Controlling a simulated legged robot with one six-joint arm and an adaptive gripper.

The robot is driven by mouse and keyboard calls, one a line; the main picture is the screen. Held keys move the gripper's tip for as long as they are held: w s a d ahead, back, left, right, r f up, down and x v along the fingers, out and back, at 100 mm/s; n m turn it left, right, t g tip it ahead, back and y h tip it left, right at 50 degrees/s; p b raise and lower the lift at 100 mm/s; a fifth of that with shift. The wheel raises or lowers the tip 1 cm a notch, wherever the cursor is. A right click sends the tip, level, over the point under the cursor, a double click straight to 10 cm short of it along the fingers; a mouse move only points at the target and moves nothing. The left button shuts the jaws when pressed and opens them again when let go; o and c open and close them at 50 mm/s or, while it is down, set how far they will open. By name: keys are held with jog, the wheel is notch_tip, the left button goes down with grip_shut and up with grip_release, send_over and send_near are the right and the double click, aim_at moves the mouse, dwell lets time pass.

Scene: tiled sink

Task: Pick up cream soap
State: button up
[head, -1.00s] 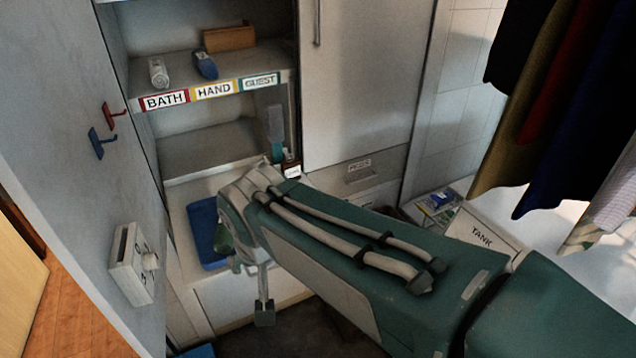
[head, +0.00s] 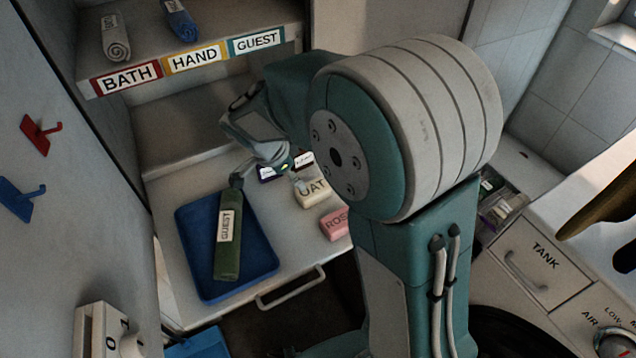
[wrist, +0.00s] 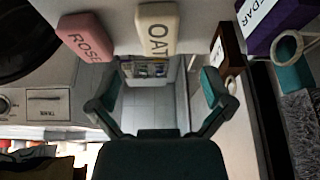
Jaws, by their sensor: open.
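The cream soap (head: 312,193), a pale bar marked OAT, lies on the light counter to the right of the blue tray. In the wrist view the cream soap (wrist: 158,30) is at the top centre, beyond the fingers. My gripper (head: 288,168) is just beyond and left of the bar in the head view, partly hidden by my arm. In the wrist view my gripper (wrist: 157,97) is open, with nothing between its fingers; they appear apart from the soap.
A pink ROSE soap (head: 336,223) lies close beside the cream one. A dark bottle (wrist: 227,50) and a purple CEDAR box (wrist: 275,22) are near the soap. A labelled shelf (head: 150,95) stands behind.

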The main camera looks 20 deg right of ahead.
aim_at(311, 188)
jog(key=x, duration=0.3)
jog(key=shift+d+f, duration=0.1)
jog(key=shift+f, duration=0.3)
jog(key=d+f, duration=0.3)
jog(key=f, duration=0.1)
jog(key=shift+w+d, duration=0.1)
jog(key=shift+w, duration=0.25)
jog(key=shift+f, duration=0.3)
jog(key=c, duration=1.1)
